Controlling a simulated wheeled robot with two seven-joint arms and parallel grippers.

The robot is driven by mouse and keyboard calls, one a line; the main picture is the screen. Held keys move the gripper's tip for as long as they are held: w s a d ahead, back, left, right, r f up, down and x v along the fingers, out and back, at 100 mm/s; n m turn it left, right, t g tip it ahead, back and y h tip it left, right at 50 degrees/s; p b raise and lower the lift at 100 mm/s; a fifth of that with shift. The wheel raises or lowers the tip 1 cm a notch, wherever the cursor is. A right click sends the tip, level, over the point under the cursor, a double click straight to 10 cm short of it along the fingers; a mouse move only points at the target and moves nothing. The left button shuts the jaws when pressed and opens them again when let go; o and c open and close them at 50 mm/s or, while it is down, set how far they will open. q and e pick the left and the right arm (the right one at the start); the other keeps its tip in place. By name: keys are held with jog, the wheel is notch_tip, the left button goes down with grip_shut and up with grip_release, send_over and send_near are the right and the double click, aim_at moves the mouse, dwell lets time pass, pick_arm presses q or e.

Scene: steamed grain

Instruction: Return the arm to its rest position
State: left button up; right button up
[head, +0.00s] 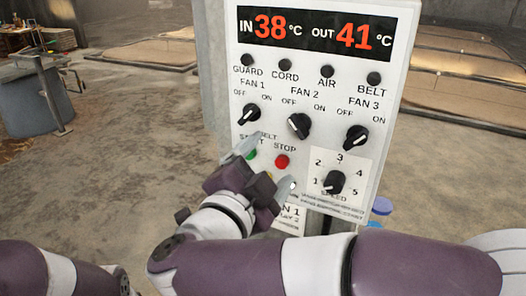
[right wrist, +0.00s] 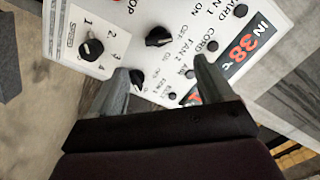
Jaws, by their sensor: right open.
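My right gripper (head: 263,166) is open and empty in front of the lower left of a white control panel (head: 305,150). One finger is beside the green start button (head: 252,155), the other below the red stop button (head: 282,161). I cannot tell whether they touch the panel. In the right wrist view the open fingers (right wrist: 162,82) have panel behind them, with nothing between them. My right arm (head: 390,265) crosses the bottom of the head view. My left arm (head: 35,270) shows at the bottom left; its gripper is out of view.
The panel has three fan knobs, including the FAN 2 knob (head: 299,126), and a speed dial (head: 334,183). Its display (head: 315,33) reads IN 38 and OUT 41. A grey drum (head: 35,105) stands far left. Blue round objects (head: 381,206) lie behind the panel's lower right. Open concrete floor (head: 135,130) lies left.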

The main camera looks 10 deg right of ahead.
jog(key=w+a+f+n+t+y, duration=0.2)
jog(key=w+a+f+n+y, duration=0.1)
jog(key=a+n+y, duration=0.55)
jog(key=s+a+f+n+g+y, duration=0.1)
jog(key=a+f+n+g+y, duration=0.25)
jog(key=f, duration=0.35)
jog(key=s+a+f+n+g+y, duration=0.1)
jog(key=a+f+n+g+y, duration=0.15)
jog(key=f+n+y, duration=0.35)
jog(key=s+d+f+n+g+h+b, duration=0.1)
jog(key=s+d+f+g+h, duration=0.2)
jog(key=d+f, duration=0.3)
jog(key=s+d+f+g+h+b, duration=0.1)
jog(key=s+d+f+g+h, duration=0.3)
jog(key=f, duration=0.3)
jog(key=s+d+f+m+g, duration=0.1)
jog(key=d+f, duration=0.1)
jog(key=d, duration=0.6)
jog(key=s+d+f+m+g+h, duration=0.1)
jog(key=s+d+f, duration=0.1)
jog(key=d, duration=0.6)
jog(key=shift+f+g+h+b, duration=0.3)
jog(key=shift+f, duration=0.15)
